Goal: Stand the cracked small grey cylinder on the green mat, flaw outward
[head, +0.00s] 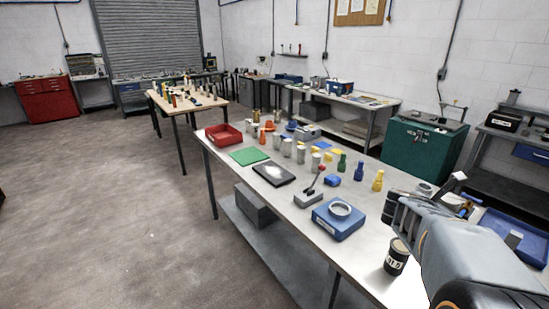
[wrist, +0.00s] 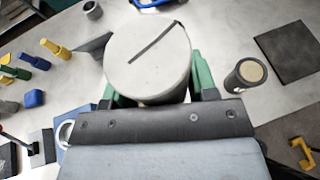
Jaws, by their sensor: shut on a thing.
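My gripper (wrist: 155,88) is shut on a grey cylinder (wrist: 140,70), with a green finger on each side of it. The cylinder's round end faces the wrist camera, and a dark straight crack-like line runs slantwise across that end. Its lower side is hidden by the gripper. In the head view my arm reaches in at the lower right, over the near end of the table; the held cylinder cannot be made out clearly there. The green mat (head: 248,156) lies flat and bare near the table's far left edge, well away from my gripper.
A black can (head: 397,257) stands near my arm.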

